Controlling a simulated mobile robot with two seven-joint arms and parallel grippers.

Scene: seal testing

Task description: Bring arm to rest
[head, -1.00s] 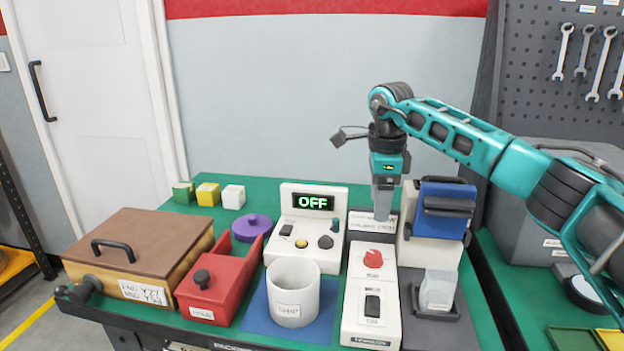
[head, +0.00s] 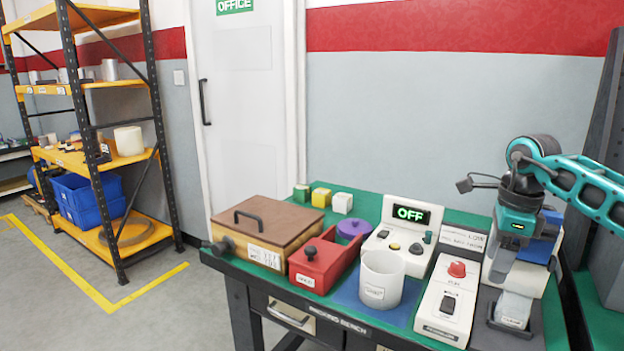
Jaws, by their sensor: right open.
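My right arm, teal and black, comes in from the right edge. Its gripper (head: 503,264) points down over the right part of the green bench (head: 465,217), in front of the blue-topped machine (head: 540,245). The gripper is open, and I see nothing held in it. It hangs above and behind a pale block (head: 514,309) on a dark stand; whether they touch I cannot tell. My left gripper is not in view.
On the bench are a white box reading OFF (head: 410,213), a white cup (head: 381,281), a switch box (head: 447,300), a red box (head: 318,263) and a brown lidded case (head: 262,226). A shelf rack (head: 100,150) stands left, with open floor before it.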

